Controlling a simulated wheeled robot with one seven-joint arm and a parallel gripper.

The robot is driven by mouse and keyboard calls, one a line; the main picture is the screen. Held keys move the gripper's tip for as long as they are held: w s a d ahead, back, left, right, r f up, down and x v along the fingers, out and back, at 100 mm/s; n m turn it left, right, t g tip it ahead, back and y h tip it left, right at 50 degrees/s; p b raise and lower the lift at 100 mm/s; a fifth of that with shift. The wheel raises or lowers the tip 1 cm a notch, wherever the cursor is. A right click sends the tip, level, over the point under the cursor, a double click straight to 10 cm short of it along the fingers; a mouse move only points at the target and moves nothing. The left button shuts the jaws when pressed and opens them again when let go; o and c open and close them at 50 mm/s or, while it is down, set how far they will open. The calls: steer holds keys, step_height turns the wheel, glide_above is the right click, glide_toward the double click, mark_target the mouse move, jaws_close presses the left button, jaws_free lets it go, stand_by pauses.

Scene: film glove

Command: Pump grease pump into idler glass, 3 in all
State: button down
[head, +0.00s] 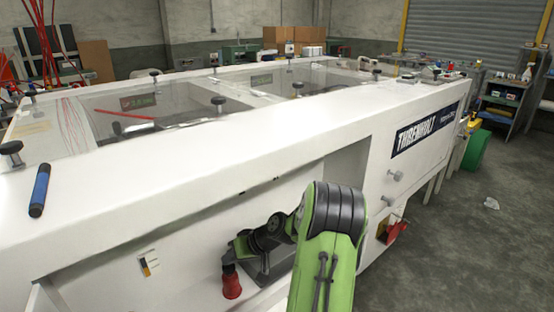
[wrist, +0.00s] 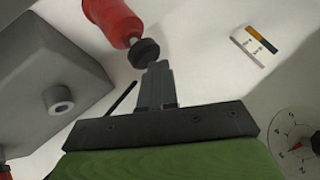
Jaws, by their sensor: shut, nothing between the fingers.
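A red bottle-like body, which I take to be the grease pump (wrist: 112,18), shows at the top of the wrist view with a round black cap. In the head view the red pump (head: 231,285) is low beside the white machine, partly hidden by dark parts above it. My gripper (wrist: 157,68) is shut and empty. Its fingertips reach the edge of the black cap in the wrist view; I cannot tell whether they touch it. In the head view my green arm covers the view close by. I cannot make out the idler glass in either view.
The large white machine (head: 235,125) fills much of the head view. A grey block with a short round spout (wrist: 58,98) sits left of my gripper. A dial (wrist: 296,152) is at lower right, a label (wrist: 255,46) at upper right. A blue marker (head: 40,190) lies on the machine's rim.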

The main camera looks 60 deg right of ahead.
mark_target(232, 265)
steer(key=shift+f, duration=0.3)
steer(key=shift+r, duration=0.15)
steer(key=shift+r+p, duration=0.65)
steer(key=shift+r, duration=0.3)
step_height(232, 265, up, 6)
steer(key=p, duration=0.4)
steer(key=shift+p, duration=0.4)
